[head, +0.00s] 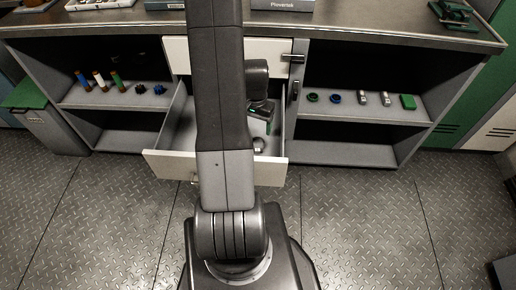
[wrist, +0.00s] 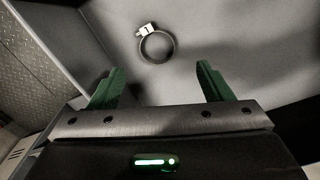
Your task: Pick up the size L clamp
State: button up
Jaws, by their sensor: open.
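A metal ring clamp (wrist: 157,46) with a small pale screw housing lies on the grey floor of an open drawer in the wrist view. Its size mark cannot be read. In the head view a small metal piece, seemingly the same clamp (head: 259,144), shows inside the open drawer (head: 170,166). My gripper (wrist: 160,82) is open and empty, its two green fingers apart. The clamp lies beyond the fingertips, between them in the picture and not touching them. In the head view my gripper (head: 266,122) is over the drawer, and my arm hides much of the drawer.
Drawer walls (wrist: 40,50) stand close on the left in the wrist view. A counter (head: 350,28) runs above the drawer. The right shelf (head: 375,111) holds several small parts; the left shelf holds coloured cylinders (head: 99,80). A grey bin (head: 45,115) stands far left.

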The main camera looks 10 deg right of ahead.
aim_at(257, 146)
jog(key=shift+s+d+f+b, duration=0.1)
jog(key=shift+f+b, duration=0.15)
jog(key=shift+f, duration=1.9)
jog(key=shift+s+f+b, duration=0.1)
jog(key=shift+f+b, duration=0.15)
jog(key=shift+f, duration=1.9)
jog(key=c, duration=1)
jog(key=shift+c, duration=0.2)
jog(key=shift+r, duration=0.15)
